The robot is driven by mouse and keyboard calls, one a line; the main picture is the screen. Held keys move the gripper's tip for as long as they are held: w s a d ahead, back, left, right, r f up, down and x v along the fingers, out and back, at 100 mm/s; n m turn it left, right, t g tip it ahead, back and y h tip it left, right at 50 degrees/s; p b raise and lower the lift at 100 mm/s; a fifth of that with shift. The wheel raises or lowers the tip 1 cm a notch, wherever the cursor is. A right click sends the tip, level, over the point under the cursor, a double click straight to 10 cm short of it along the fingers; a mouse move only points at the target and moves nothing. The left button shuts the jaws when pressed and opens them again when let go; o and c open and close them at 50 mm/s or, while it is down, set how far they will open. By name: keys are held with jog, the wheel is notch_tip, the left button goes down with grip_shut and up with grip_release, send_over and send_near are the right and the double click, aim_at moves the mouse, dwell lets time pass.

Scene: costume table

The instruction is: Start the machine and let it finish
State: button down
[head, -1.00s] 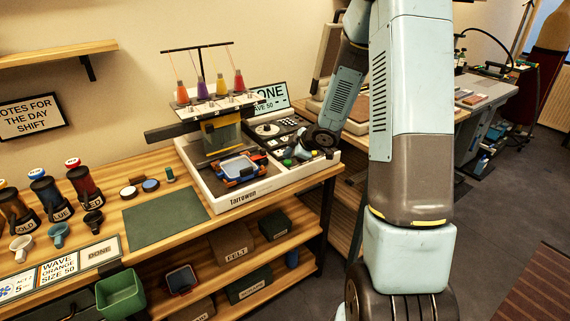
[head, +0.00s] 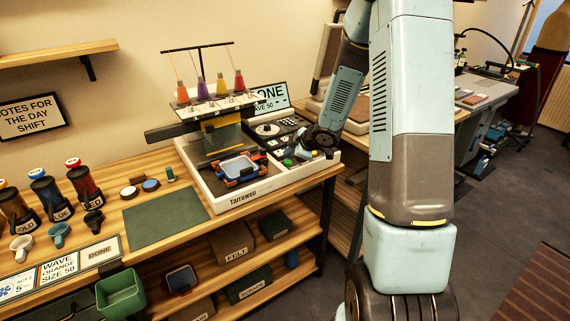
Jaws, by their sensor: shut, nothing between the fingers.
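The white machine (head: 252,196), marked Tarrowen, stands on the wooden table. Several thread spools (head: 221,86) in orange, purple, yellow and red sit on its top. A hoop with orange and blue parts (head: 240,168) lies under its stitching head (head: 222,134). The control panel (head: 272,130) is on its right side, with a round dial and a green button (head: 287,163) near the front. My gripper (head: 303,154) is shut and empty, low over the front of the panel, close to the green button. I cannot tell whether it touches anything.
A sign partly reading "ONE" (head: 272,97) stands behind the machine. A green mat (head: 165,218), small discs and labelled bottles (head: 86,186) are to the left. A green bin (head: 120,293) hangs at the table's front. Boxes fill the shelves below. A second bench is behind my arm.

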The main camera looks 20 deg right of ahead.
jog(key=shift+f, duration=0.1)
dwell(0.6)
jog(key=shift+w+f, duration=0.15)
jog(key=shift+f, duration=0.1)
